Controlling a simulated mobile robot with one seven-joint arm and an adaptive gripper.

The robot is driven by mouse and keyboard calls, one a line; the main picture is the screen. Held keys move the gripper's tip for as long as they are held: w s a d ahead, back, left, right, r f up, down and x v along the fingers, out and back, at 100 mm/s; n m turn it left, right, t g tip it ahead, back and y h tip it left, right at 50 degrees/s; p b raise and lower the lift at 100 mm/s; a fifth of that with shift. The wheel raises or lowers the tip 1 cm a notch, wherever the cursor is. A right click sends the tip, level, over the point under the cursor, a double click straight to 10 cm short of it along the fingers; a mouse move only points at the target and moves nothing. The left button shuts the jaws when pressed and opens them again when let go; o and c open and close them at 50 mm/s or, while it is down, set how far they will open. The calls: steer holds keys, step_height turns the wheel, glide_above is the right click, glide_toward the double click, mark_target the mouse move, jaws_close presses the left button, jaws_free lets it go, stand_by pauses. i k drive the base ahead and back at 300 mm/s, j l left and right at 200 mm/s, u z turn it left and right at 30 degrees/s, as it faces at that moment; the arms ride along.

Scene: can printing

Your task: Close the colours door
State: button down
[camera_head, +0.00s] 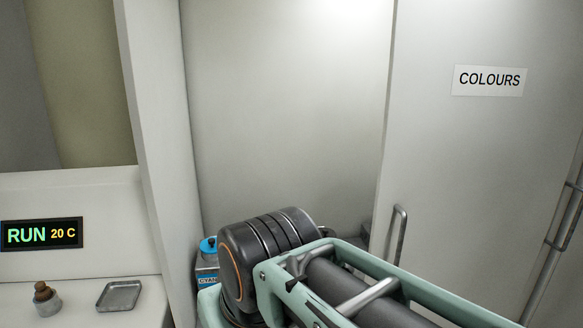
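The colours door (465,170) is a pale grey panel on the right, with a white "COLOURS" label (488,80) high on it. A metal bar handle (398,234) stands on the panel near its left edge. To the left of that edge is an open, pale recess (285,110), so the door does not cover it. My arm crosses the bottom middle and hides the lower recess and the lower door. I cannot make out my gripper's fingers. A small dark part shows by the door edge behind my arm, and I cannot tell what it is.
A blue-topped cyan container (208,262) stands low in the recess, close beside my arm. A pale upright wall (160,120) bounds the recess on the left. Further left are a "RUN 20 C" display (41,234), a small brown-topped bottle (46,299) and a metal tray (119,295).

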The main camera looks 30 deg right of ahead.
mark_target(483, 126)
steer(key=k+z, duration=0.1)
steer(key=z, duration=2.15)
steer(key=i+l+z, duration=0.3)
steer(key=i, duration=0.2)
steer(key=j, duration=0.1)
